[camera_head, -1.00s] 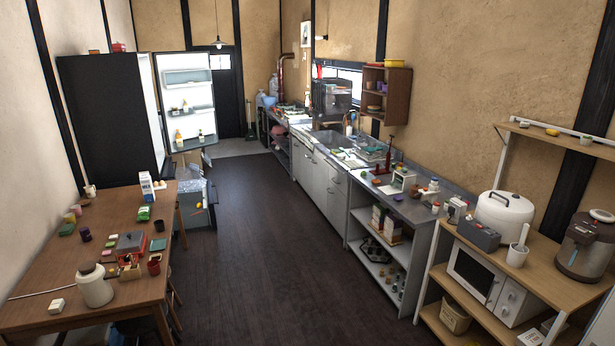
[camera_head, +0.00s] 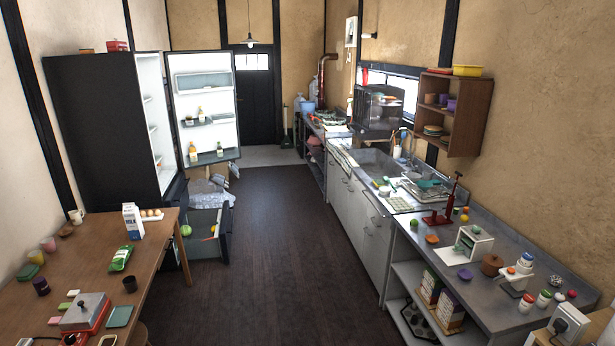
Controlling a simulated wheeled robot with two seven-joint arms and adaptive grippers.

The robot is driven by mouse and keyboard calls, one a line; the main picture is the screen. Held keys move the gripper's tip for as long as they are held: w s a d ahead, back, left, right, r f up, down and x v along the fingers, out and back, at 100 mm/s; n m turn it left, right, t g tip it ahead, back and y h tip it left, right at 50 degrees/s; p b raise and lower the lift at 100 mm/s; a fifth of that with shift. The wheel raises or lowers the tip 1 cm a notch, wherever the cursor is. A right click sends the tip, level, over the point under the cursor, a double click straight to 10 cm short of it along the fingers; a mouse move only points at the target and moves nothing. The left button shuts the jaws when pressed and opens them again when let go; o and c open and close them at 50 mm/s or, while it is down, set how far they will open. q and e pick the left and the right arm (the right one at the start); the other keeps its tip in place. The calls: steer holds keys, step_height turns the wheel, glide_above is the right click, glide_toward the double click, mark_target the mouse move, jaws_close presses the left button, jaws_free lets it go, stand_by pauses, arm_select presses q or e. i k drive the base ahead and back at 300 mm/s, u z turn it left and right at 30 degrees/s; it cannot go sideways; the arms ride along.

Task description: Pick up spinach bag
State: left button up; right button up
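A green bag (camera_head: 121,258), which looks like the spinach bag, lies on the wooden table (camera_head: 160,268) at the left. It is just in front of a white and blue milk carton (camera_head: 132,221) and near the table's right edge. Its label is too small to read. Neither of my grippers is in view.
The fridge (camera_head: 100,130) stands behind the table, its door (camera_head: 205,110) and a lower drawer (camera_head: 208,222) open. A cluttered counter (camera_head: 465,250) with a sink runs along the right. The dark floor (camera_head: 265,240) between table and counter is clear.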

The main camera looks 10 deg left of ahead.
mark_target(121, 256)
steer(key=u, duration=0.2)
steer(key=i, duration=2)
steer(key=u, duration=1.1)
steer(key=i, duration=1.45)
steer(key=u, duration=1.75)
steer(key=i, duration=0.95)
steer(key=u, duration=0.55)
